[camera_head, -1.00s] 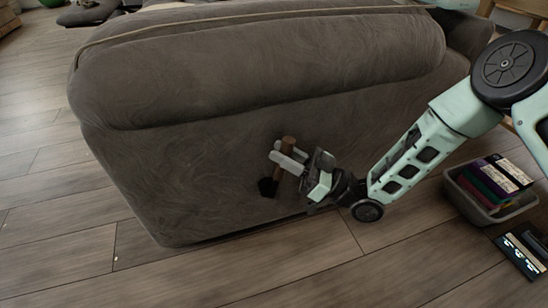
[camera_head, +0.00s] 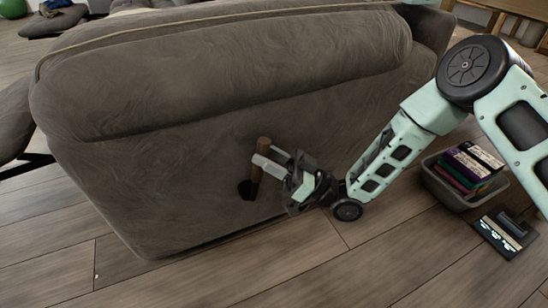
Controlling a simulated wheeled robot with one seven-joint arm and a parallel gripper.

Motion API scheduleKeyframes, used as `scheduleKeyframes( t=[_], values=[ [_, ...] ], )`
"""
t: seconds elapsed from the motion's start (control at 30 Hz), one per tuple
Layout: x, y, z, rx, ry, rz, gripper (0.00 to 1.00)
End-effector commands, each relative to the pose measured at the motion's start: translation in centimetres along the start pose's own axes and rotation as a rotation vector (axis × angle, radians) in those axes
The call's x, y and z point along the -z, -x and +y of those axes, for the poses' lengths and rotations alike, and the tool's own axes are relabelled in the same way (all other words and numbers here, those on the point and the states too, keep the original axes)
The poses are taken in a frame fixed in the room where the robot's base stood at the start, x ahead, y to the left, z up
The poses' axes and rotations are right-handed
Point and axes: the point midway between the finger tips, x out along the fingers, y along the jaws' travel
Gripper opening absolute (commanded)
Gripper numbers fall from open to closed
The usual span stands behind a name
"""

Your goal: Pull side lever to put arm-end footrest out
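A large grey-brown upholstered seat (camera_head: 180,140) fills the middle, its side panel facing me. A short wooden side lever (camera_head: 262,147) with a dark slot or base plate (camera_head: 246,189) stands on the lower part of that panel, close to upright. My gripper (camera_head: 267,168) reaches in from the right, with its pale fingers at the lever. One finger crosses in front of the lever's shaft; whether both fingers press on it is hard to see. The footrest at the arm end cannot be made out with certainty.
A grey bin (camera_head: 455,194) with several coloured cases stands on the floor at the right, below my arm. A dark flat item (camera_head: 504,232) lies beside it. The wooden floor in front (camera_head: 300,265) is clear. Another dark seat part (camera_head: 12,125) shows at the left edge.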

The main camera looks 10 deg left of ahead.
Motion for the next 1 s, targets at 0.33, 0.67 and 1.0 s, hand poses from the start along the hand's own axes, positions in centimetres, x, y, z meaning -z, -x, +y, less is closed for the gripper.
scheduleKeyframes(
  t=[0.33, 0.67, 1.0],
  values=[
    [0.4, 2.0, 0.3, -0.009, 0.003, 0.001, 0.33],
    [0.4, 9.5, 0.1, -0.008, 0.001, 0.000, 0.33],
    [0.2, 15.9, 0.0, -0.003, 0.000, 0.001, 0.33]
  ],
)
